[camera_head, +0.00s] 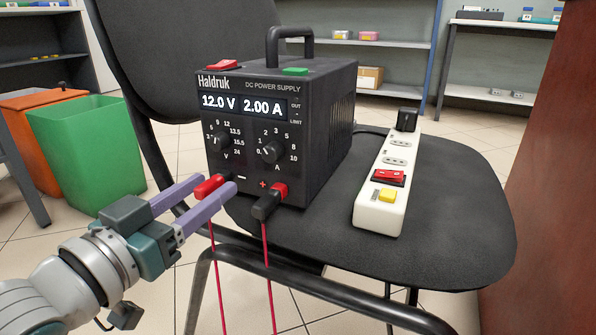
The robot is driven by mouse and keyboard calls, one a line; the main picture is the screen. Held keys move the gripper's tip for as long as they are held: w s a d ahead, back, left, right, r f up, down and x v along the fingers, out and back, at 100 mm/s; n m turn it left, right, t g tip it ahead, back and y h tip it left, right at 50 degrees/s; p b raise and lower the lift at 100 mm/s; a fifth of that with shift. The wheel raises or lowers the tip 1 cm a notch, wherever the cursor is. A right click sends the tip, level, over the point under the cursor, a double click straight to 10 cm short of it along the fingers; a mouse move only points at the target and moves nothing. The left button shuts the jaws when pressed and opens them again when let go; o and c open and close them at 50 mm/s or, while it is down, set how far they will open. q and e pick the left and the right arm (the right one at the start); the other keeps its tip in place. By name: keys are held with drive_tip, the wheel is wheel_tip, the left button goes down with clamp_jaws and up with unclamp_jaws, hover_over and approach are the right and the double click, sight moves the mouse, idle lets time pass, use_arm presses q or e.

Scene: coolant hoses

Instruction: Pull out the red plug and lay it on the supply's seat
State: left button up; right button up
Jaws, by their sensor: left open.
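The black power supply (275,130) stands upright on the seat (440,240) of a dark chair. The red plug (209,187) sits at the supply's left front socket, beside the minus mark, with a red lead hanging down from it. A black plug (267,206) sits at the red socket by the plus mark, also with a red lead. My left gripper (217,184) is open, its two purple fingers around the red plug, one on each side. I cannot tell whether they touch it. My right gripper is not in view.
A white power strip (379,212) with a red switch, a yellow button and a black plug (407,119) lies on the seat right of the supply. The seat's front right is bare. A green bin (90,145) stands left; a brown panel (540,180) borders the right.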

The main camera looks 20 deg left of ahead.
sight(198, 196)
use_arm(q)
drive_tip(key=shift+p, duration=0.5)
idle(1.0)
clamp_jaws()
idle(0.4)
idle(0.6)
idle(0.6)
drive_tip(key=shift+s, duration=0.15)
drive_tip(key=shift+s+p, duration=0.35)
drive_tip(key=shift+s, duration=0.35)
drive_tip(key=shift+s+a+p, duration=0.1)
drive_tip(key=shift+s+p, duration=0.2)
drive_tip(key=shift+s, duration=0.25)
drive_tip(key=shift+s+a+p, duration=0.1)
drive_tip(key=shift+s+p, duration=0.5)
drive_tip(key=shift+s, duration=1)
